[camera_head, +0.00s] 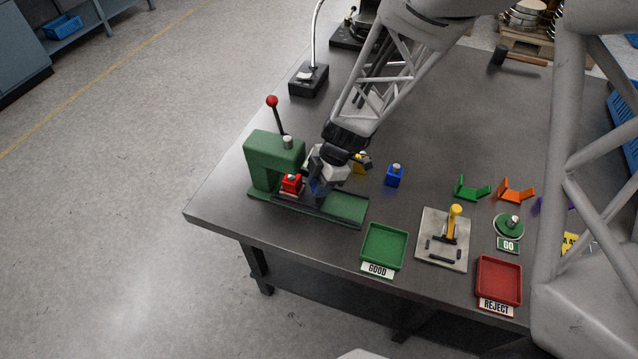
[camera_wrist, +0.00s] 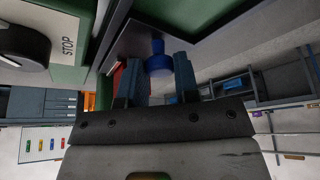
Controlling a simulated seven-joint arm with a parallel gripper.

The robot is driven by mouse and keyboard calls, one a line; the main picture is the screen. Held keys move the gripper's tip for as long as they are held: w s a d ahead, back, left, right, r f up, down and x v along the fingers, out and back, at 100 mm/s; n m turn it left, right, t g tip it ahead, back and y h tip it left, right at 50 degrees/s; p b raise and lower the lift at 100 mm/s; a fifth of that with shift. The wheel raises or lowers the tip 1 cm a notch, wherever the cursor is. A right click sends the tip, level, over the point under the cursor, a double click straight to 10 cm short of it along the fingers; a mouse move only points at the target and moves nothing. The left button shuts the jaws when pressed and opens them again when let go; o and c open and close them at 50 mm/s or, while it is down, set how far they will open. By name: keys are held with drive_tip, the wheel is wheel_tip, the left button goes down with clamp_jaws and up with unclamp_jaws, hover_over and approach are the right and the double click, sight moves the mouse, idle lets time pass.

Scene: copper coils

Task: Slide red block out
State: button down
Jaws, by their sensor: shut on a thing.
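The red block (camera_head: 291,184) sits in the opening of the green press (camera_head: 274,150), on the press's long bed. My gripper (camera_head: 318,188) is just right of it, low over the dark rail of the bed. In the wrist view my gripper (camera_wrist: 160,78) is shut on a blue knob (camera_wrist: 158,62), with one finger on each side. A red patch (camera_wrist: 118,74) shows beside the left finger, partly hidden by it; I cannot tell for sure that it is the red block. What the knob is fixed to is mostly hidden.
A red-balled lever (camera_head: 272,102) stands up from the press. A blue block (camera_head: 395,176) and a partly hidden yellow block (camera_head: 362,160) are to the right. The green GOOD tray (camera_head: 384,247), a toggle-clamp plate (camera_head: 442,240) and the red REJECT tray (camera_head: 499,281) lie nearer the front.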

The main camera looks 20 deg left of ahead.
drive_tip(key=shift+d, duration=0.1)
drive_tip(key=d, duration=1.2)
drive_tip(key=shift+d, duration=0.1)
drive_tip(key=c, duration=0.9)
unclamp_jaws()
drive_tip(key=shift+o, duration=0.2)
drive_tip(key=shift+r, duration=0.15)
drive_tip(key=v, duration=0.7)
drive_tip(key=shift+r, duration=0.2)
drive_tip(key=shift+w+d, duration=0.1)
drive_tip(key=shift+d, duration=0.05)
